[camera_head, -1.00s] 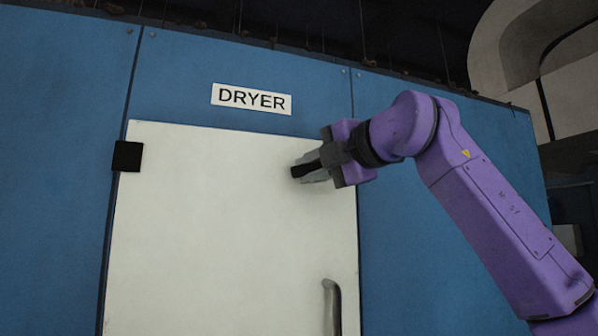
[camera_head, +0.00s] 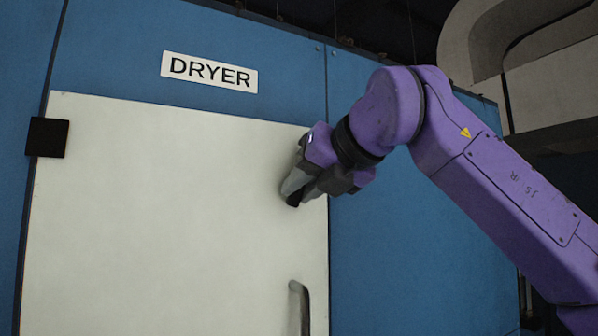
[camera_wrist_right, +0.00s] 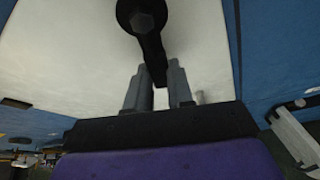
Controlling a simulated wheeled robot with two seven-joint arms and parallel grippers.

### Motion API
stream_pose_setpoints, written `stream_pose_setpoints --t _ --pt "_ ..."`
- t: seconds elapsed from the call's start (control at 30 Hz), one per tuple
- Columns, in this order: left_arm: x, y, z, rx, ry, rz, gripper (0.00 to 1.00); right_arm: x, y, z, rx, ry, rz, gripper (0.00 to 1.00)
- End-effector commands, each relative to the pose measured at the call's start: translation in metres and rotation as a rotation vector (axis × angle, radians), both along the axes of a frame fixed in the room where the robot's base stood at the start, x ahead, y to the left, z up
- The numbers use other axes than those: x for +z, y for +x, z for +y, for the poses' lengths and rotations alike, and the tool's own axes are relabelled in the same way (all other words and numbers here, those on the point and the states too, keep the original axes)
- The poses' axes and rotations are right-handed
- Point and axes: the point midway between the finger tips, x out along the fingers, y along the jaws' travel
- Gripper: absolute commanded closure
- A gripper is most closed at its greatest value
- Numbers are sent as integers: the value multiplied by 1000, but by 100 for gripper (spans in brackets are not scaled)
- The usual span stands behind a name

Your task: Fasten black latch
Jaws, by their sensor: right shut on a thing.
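The black latch (camera_wrist_right: 150,45) is on the white dryer door; in the right wrist view its round pivot is at the top and its lever runs down between my fingers. My right gripper (camera_wrist_right: 162,76) is shut on the lever. In the head view my right gripper (camera_head: 293,192) is at the upper right part of the door, fingers angled down and left. Only a dark bit of the latch (camera_head: 293,200) shows there, at the fingertips; the rest is hidden behind the gripper. My left gripper is not in view.
The white door (camera_head: 150,210) is flush in the blue dryer front (camera_head: 380,270). A curved handle (camera_head: 299,305) stands out below my gripper. A black block (camera_head: 47,137) sits at the door's left edge. The DRYER sign (camera_head: 209,72) is above.

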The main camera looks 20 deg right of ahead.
Motion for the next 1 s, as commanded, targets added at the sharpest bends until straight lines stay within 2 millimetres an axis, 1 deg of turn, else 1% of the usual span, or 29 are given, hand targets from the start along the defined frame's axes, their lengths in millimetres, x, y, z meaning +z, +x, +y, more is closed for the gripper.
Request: stream_pose_setpoints --t 0.03,0.2,0.5,0.7,1.0 --pt "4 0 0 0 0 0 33 4 0 -5 -6 -38 -14 100" --pt "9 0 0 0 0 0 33 2 1 -12 -4 -168 -29 100" --pt "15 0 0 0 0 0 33 1 2 -21 -4 -321 -49 100" --pt "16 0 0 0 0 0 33 0 3 -23 -2 -366 -54 100" --pt "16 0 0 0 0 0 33 1 3 -24 -2 -380 -57 100"
